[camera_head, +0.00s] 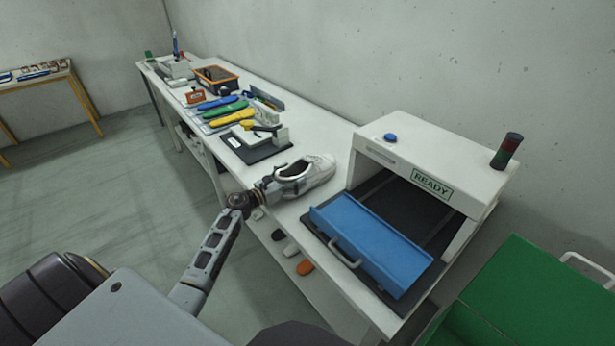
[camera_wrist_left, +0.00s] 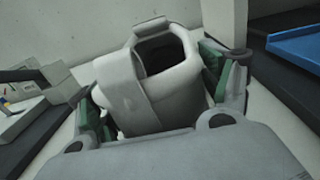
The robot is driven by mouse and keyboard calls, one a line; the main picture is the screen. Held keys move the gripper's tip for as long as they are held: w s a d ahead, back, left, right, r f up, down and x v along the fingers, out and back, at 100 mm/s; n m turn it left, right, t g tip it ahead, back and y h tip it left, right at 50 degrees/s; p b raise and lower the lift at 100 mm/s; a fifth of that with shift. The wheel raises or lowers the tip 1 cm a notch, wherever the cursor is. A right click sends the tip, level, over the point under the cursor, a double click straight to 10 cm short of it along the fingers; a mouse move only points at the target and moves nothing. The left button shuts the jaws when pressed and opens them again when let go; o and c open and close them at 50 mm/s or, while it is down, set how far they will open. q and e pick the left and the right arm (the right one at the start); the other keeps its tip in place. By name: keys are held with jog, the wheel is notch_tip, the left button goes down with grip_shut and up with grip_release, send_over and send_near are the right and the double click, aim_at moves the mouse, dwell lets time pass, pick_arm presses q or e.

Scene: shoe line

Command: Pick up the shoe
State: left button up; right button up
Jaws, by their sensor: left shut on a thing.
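A white shoe (camera_head: 318,172) is at the front edge of the white bench, between a black-based fixture and the white machine. My left gripper (camera_head: 276,186) reaches it from the left and is shut on its heel end. In the left wrist view the shoe (camera_wrist_left: 160,75) shows its dark opening and strap between the green-padded fingers of my left gripper (camera_wrist_left: 165,100). I cannot tell whether the shoe still touches the bench. My right gripper is not in view.
The white machine (camera_head: 430,150) marked READY stands right of the shoe, with a blue tray (camera_head: 370,245) with a handle in front. Coloured insoles (camera_head: 225,112), an orange-rimmed bin (camera_head: 215,78) and a black-based fixture (camera_head: 255,150) lie behind. A green crate (camera_head: 540,290) is at right.

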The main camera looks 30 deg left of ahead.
pick_arm(q)
jog(key=shift+c, duration=0.7)
jog(key=shift+r, duration=0.15)
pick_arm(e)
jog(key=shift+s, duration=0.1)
pick_arm(q)
jog(key=shift+r, duration=0.95)
notch_tip(320, 180, up, 8)
jog(key=p, duration=0.1)
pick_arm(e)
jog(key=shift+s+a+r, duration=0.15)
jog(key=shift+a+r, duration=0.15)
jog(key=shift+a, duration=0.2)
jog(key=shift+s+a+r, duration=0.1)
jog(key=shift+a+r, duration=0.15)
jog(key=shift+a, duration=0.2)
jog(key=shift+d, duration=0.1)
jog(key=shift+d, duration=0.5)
